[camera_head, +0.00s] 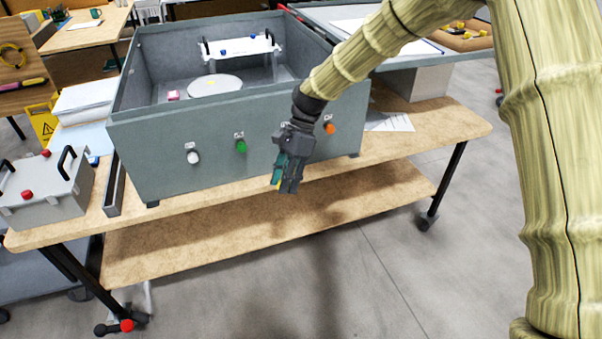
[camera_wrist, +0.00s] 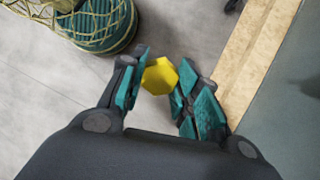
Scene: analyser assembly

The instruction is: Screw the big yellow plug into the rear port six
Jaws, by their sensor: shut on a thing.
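My gripper (camera_head: 287,184) hangs in front of the grey analyser box, between the green plug and the orange plug, with its fingers pointing down. In the wrist view my gripper (camera_wrist: 160,88) is shut on the big yellow plug (camera_wrist: 159,76), which sits between the teal finger pads. The analyser box (camera_head: 160,160) stands on a wooden table. Its near face carries a white plug (camera_head: 193,157), a green plug (camera_head: 241,146) and an orange plug (camera_head: 329,128). My gripper hides part of that face; port six cannot be identified.
The wooden table (camera_head: 455,118) has its front edge just below the box, with a lower shelf (camera_head: 230,238). A grey unit with black handles (camera_head: 45,200) stands at left. Floor in front of the table is clear. A round plate (camera_head: 215,86) lies inside the box.

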